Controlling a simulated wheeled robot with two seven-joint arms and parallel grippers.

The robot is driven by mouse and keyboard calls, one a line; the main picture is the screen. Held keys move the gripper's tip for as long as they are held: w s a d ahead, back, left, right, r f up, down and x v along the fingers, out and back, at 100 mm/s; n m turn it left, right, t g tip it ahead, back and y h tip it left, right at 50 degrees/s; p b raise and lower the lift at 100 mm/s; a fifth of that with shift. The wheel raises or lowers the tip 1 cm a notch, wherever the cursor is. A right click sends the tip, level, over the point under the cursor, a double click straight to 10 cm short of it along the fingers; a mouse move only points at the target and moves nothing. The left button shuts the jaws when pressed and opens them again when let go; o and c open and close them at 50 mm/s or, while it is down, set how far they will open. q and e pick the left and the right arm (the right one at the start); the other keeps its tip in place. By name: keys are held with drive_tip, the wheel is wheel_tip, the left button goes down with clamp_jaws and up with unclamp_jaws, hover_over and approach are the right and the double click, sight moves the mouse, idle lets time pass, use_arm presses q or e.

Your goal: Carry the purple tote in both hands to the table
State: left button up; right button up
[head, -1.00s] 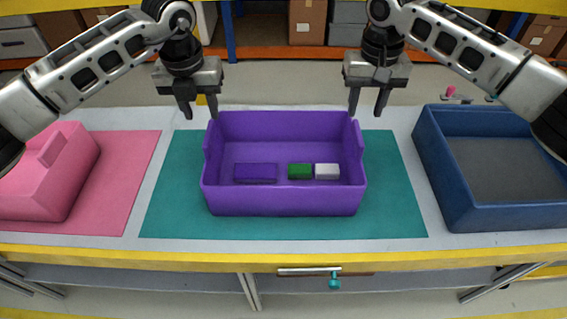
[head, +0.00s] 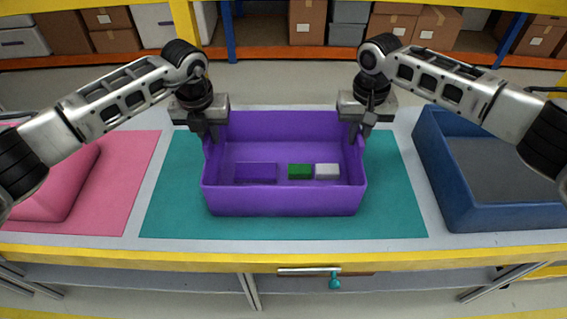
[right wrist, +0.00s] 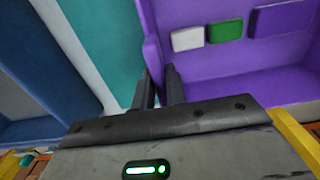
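The purple tote (head: 285,201) stands upright on the teal mat (head: 395,200) on the workbench. It holds a purple block (head: 256,173), a green block (head: 299,171) and a white block (head: 327,171). My left gripper (head: 208,136) is at its left side wall, its fingers close together on the wall's top edge. My right gripper (head: 360,134) is likewise at the right side wall. In the right wrist view, the fingers of my right gripper (right wrist: 159,72) are close together with the tote's wall (right wrist: 155,40) between them. The left fingertips are partly hidden.
A pink bin (head: 60,190) on a pink mat (head: 120,195) stands at left. A blue bin (head: 445,190) stands at right, with bench surface between it and the teal mat. A yellow edge (head: 180,259) runs along the bench front. Shelves with boxes (head: 395,25) are behind.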

use_arm(q)
clamp_jaws()
use_arm(e)
clamp_jaws()
use_arm(q)
drive_tip(key=shift+r, duration=0.15)
use_arm(e)
drive_tip(key=shift+r, duration=0.15)
